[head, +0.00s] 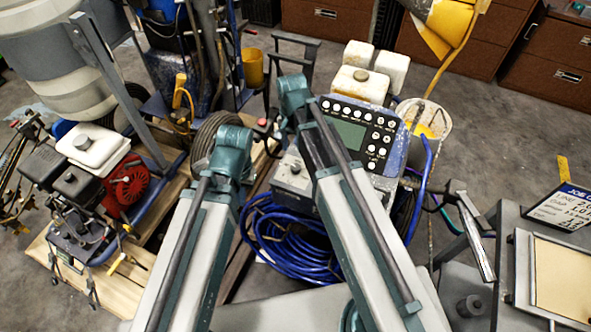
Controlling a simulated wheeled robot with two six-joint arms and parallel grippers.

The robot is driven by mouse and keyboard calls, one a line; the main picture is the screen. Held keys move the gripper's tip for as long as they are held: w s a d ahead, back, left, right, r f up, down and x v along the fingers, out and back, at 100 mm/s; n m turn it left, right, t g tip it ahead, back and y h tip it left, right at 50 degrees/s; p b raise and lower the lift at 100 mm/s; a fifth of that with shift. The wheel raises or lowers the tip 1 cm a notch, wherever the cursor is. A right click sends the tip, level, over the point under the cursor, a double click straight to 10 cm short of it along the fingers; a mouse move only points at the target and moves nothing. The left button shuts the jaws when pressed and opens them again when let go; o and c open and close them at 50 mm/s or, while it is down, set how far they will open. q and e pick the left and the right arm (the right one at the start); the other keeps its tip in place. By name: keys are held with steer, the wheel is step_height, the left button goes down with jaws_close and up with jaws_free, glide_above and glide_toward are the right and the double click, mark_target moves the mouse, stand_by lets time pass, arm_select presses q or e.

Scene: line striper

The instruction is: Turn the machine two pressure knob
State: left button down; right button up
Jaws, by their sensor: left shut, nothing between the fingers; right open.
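Machine two appears to be the line striper in the middle, but I cannot confirm which machine bears that number. It has a control panel (352,134) with a greenish screen and several round buttons. Below the panel is a grey box (279,185) with a small dark knob (295,168) on its face; I cannot tell whether this is the pressure knob. My two arms reach up from the bottom. The left arm's teal joint is left of the grey box, and the right arm crosses in front of the machine. The fingers of both grippers are not visible.
A blue hose coil (285,240) hangs below the grey box. A red-engined machine (127,183) stands on a wooden pallet (150,268) at left. Cabinets (545,75) line the back.

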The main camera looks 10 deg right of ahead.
mark_target(295, 167)
step_height(295, 167, down, 8)
steer(key=b, duration=0.7)
steer(key=shift+s+d+f, duration=0.1)
steer(key=shift+f, duration=0.05)
jaws_close()
